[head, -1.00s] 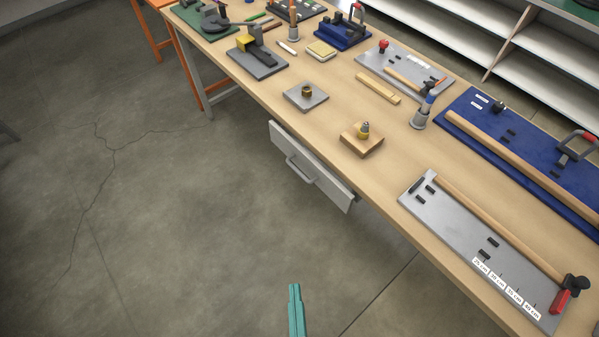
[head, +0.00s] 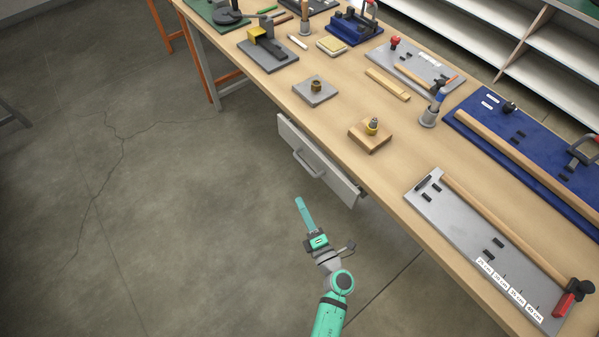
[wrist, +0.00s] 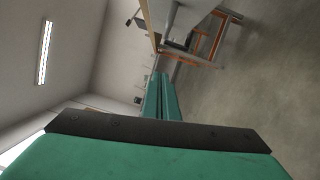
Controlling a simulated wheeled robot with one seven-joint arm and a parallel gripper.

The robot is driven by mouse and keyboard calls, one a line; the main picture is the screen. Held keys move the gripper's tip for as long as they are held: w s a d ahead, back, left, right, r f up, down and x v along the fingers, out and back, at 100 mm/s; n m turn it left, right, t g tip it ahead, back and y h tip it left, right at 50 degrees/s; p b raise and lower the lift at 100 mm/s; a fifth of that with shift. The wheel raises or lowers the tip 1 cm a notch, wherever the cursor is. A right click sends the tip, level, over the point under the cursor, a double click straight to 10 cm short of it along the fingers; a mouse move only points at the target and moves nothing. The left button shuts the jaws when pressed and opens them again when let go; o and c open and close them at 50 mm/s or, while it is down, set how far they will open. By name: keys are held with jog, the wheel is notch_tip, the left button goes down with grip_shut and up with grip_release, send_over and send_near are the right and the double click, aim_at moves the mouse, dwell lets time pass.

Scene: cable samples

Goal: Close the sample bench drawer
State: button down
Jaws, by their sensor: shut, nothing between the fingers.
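The sample bench drawer (head: 314,160) is a pale grey front with a bar handle (head: 306,165), under the near edge of the wooden bench (head: 345,110). Its front stands out a little from the bench edge; how far is hard to tell. My gripper (head: 299,201) is shut and empty, below the drawer in the head view and apart from it. The teal fingers lie together in the wrist view (wrist: 161,85), pointing along the bench. The drawer cannot be made out clearly in the wrist view.
A wood block with a brass piece (head: 371,133) and a grey plate (head: 315,91) sit on the bench above the drawer. A long grey measuring board (head: 455,235) lies at the right. The floor (head: 180,200) left of the drawer is clear.

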jog(key=w, duration=1.2)
jog(key=shift+w+a+r, duration=0.15)
jog(key=shift+r, duration=0.3)
jog(key=shift+w, duration=0.1)
